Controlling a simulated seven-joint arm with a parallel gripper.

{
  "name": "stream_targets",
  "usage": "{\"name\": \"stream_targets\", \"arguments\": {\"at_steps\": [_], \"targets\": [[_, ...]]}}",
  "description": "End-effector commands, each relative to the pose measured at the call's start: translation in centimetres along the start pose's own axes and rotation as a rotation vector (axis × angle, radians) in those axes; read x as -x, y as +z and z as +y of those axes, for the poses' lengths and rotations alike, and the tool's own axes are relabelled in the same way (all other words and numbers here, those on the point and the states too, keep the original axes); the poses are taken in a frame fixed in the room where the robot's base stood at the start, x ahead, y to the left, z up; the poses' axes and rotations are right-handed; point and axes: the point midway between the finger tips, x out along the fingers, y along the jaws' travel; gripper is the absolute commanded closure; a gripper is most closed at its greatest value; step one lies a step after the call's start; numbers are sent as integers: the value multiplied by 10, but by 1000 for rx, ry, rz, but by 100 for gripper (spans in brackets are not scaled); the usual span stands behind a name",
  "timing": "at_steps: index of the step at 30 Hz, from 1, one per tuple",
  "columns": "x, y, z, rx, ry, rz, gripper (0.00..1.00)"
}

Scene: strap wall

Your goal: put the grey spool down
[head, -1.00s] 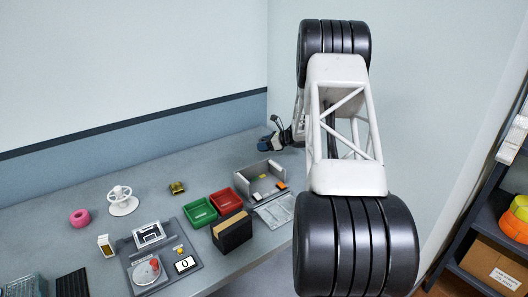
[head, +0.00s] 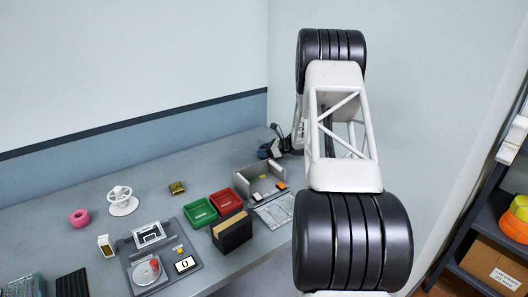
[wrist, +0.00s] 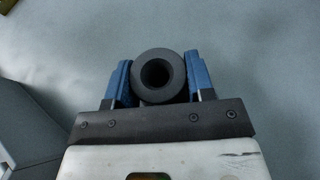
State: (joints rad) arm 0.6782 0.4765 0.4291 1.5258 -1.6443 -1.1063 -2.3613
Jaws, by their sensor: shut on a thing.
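The grey spool (wrist: 179,72) is a dark grey ring with a black hole. In the wrist view it sits between the two blue fingers of my gripper (wrist: 161,72), which is shut on it. In the head view my gripper (head: 270,148) is at the far right end of the table, near the wall corner. The spool is not clear there. I cannot tell whether it touches the table.
A grey open-fronted holder (head: 252,190) stands close in front of my gripper. Green (head: 199,212) and red (head: 222,201) bins, a white reel stand (head: 122,202) and a pink roll (head: 80,217) are farther left. The back of the table is mostly clear.

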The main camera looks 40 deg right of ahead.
Motion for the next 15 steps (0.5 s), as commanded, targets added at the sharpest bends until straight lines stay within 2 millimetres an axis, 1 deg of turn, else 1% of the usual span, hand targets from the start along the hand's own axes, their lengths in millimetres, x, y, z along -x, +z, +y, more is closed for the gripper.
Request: {"name": "stream_targets", "arguments": {"at_steps": [8,9,13,15], "targets": [[-1,-3,0,0,0,0,74],[-1,-3,0,0,0,0,46],[-1,-3,0,0,0,0,26],[-1,-3,0,0,0,0,25]]}}
